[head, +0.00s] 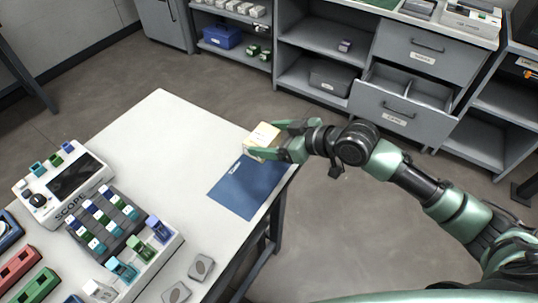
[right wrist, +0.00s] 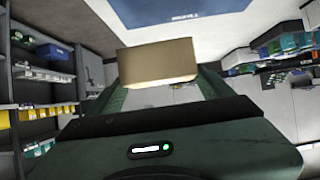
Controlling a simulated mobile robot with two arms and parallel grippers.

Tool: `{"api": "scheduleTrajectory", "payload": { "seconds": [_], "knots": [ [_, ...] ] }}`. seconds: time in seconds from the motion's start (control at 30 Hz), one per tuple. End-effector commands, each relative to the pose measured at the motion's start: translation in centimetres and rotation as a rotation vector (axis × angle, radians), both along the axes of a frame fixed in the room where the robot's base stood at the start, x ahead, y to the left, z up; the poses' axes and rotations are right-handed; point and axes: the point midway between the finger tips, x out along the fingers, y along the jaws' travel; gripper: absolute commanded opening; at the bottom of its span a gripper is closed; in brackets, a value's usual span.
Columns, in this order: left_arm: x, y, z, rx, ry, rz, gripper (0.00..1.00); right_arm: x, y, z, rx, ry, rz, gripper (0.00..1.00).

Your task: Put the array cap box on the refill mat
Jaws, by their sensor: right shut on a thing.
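A small tan box with a pale yellow top (head: 263,138) is held by my right gripper (head: 280,141) at the far right edge of the table. It also shows as a tan block (right wrist: 158,62) between the fingers in the right wrist view. The gripper is shut on it. The blue refill mat (head: 243,190) lies flat on the table's right edge, just below the box in the head view, and its surface is bare. The mat (right wrist: 185,12) also shows at the top of the right wrist view. I cannot tell whether the box touches the table. My left gripper is not in view.
The white table (head: 150,140) is clear in its far middle. A scope device (head: 68,183), a rack of small coloured blocks (head: 105,222) and a white tray (head: 165,255) fill the near left. Shelves and an open drawer (head: 400,108) stand behind.

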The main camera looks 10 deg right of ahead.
Motion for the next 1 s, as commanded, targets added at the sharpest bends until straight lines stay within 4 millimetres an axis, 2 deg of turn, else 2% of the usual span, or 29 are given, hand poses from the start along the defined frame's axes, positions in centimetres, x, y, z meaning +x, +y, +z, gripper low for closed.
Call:
{"api": "scheduleTrajectory", "payload": {
  "seconds": [0.03, 0.33, 0.53, 0.93, 0.97, 1.0],
  "knots": [
    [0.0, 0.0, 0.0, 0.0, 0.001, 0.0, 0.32, 0.0, 0.0, -1.0, 0.001, 0.004, -0.002, 0.41],
    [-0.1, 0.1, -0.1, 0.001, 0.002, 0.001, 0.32, 0.0, 0.0, -3.6, 0.001, 0.002, -0.001, 0.41],
    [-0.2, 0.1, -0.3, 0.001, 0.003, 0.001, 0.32, 0.0, 0.0, -6.5, 0.001, 0.003, -0.001, 0.41],
    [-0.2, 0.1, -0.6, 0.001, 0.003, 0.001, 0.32, 0.0, 0.0, -7.2, 0.0, -0.001, -0.001, 0.41],
    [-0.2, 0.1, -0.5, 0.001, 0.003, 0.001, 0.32, 0.0, 0.0, -7.2, 0.0, 0.0, -0.001, 0.84],
    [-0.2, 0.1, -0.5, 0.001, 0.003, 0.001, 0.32, 0.0, 0.0, -7.1, 0.0, 0.0, -0.001, 0.95]
  ]
}}
